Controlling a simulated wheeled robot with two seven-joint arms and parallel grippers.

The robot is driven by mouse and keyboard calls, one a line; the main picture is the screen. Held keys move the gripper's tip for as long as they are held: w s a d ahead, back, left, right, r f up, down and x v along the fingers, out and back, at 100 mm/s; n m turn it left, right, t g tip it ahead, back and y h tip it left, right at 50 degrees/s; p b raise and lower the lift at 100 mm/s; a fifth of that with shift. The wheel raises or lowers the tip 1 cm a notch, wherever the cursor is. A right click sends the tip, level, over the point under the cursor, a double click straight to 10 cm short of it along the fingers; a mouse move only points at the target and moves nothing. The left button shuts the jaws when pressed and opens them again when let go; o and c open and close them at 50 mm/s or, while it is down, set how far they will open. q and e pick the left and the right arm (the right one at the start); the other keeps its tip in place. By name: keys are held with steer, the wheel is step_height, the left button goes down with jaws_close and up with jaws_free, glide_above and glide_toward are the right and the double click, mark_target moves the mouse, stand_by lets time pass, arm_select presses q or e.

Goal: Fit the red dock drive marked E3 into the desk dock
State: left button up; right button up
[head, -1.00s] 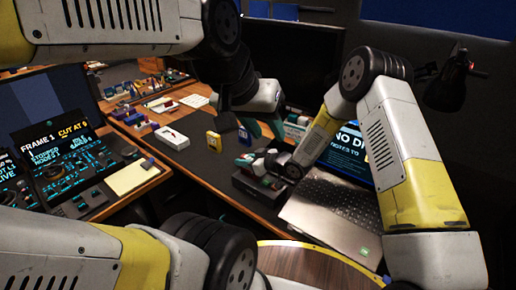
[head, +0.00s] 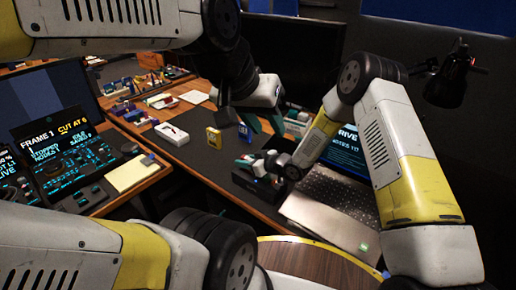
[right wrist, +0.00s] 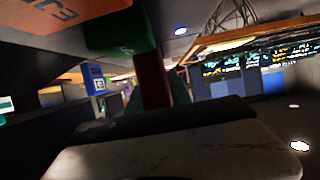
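My right gripper (head: 256,164) is low over the dark desk dock (head: 246,186), in front of the laptop. My left gripper (head: 264,122) is open and empty, above and behind the dock.
A yellow drive (head: 213,138) and a blue drive (head: 243,132) stand on the dark mat behind the dock. A white box (head: 172,134) lies farther left. The open laptop (head: 332,205) is close on the right. The mat left of the dock is clear.

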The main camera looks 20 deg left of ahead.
steer(key=o, duration=0.4)
steer(key=shift+c, duration=0.2)
steer(key=shift+d, duration=0.1)
steer(key=v, duration=0.7)
steer(key=shift+s+d+r, duration=0.1)
steer(key=shift+d+r, duration=0.05)
steer(key=shift+d, duration=0.15)
